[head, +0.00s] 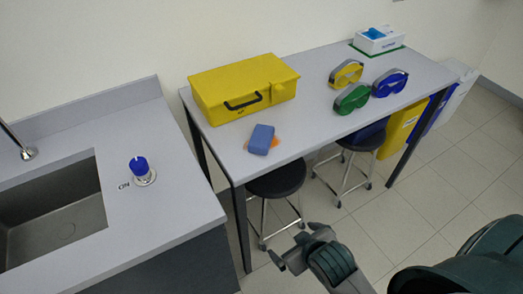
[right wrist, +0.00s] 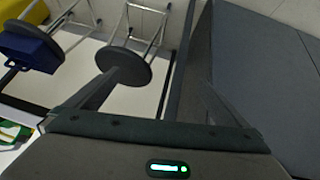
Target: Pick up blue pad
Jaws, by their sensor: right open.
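The blue pad (head: 261,139) lies near the front left of the grey table (head: 312,112), partly over an orange patch (head: 275,143). My right gripper (head: 290,252) is in front of the table and lower in the head view, well apart from the pad. Its two fingers stand apart with nothing between them in the right wrist view (right wrist: 160,90). The pad is not visible in the right wrist view. My left gripper is not in view.
A yellow case (head: 243,88) stands behind the pad. Goggles in yellow (head: 346,73), green (head: 352,98) and blue (head: 390,82) lie to the right. Black stools (head: 277,180) stand under the table. A counter with a sink (head: 60,215) and blue knob (head: 139,166) is at left.

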